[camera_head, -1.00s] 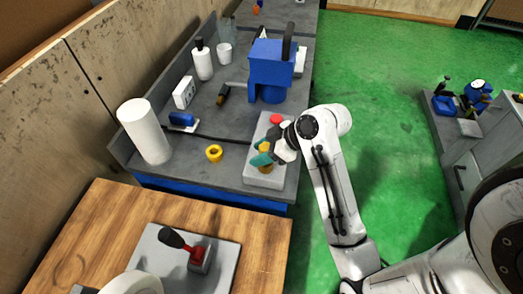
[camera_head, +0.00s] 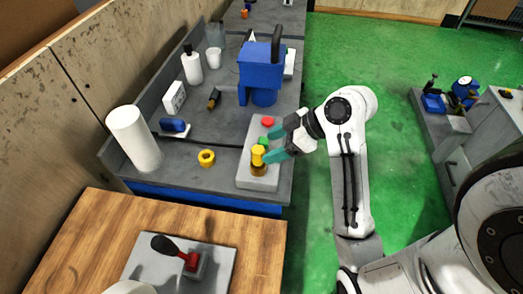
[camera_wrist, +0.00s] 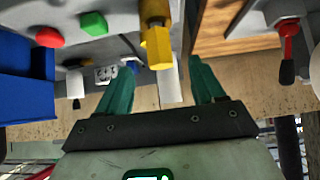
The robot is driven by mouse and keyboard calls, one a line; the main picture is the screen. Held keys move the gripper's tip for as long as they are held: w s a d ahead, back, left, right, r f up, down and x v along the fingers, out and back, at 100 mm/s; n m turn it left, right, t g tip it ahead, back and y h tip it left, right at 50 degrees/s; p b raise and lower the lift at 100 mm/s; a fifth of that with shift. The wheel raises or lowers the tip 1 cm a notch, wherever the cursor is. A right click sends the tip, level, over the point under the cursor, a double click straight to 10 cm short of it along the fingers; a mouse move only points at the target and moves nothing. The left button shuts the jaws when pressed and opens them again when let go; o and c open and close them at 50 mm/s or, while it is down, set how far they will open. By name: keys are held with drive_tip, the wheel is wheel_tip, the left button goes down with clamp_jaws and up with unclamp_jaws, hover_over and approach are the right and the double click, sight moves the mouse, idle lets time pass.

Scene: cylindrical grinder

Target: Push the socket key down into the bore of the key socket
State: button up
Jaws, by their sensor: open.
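The yellow socket key (camera_head: 258,152) stands upright at the brass-coloured key socket (camera_head: 258,170) on a light grey control block (camera_head: 252,184). How deep the key sits in the bore cannot be told. In the wrist view the key (camera_wrist: 158,45) shows at the top centre, beyond and between the fingertips. My gripper (camera_head: 267,149) has teal fingers spread apart, just right of the key in the head view. The fingers also show open in the wrist view (camera_wrist: 162,72), with nothing held between them.
A red button (camera_head: 268,122) and a green button (camera_head: 263,140) sit on the block behind the key. A yellow ring (camera_head: 206,158) lies on the bench to the left. A blue machine (camera_head: 260,75) stands behind. A white cylinder (camera_head: 134,138) stands at the bench's left end.

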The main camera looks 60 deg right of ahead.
drive_tip(key=shift+v, duration=1.55)
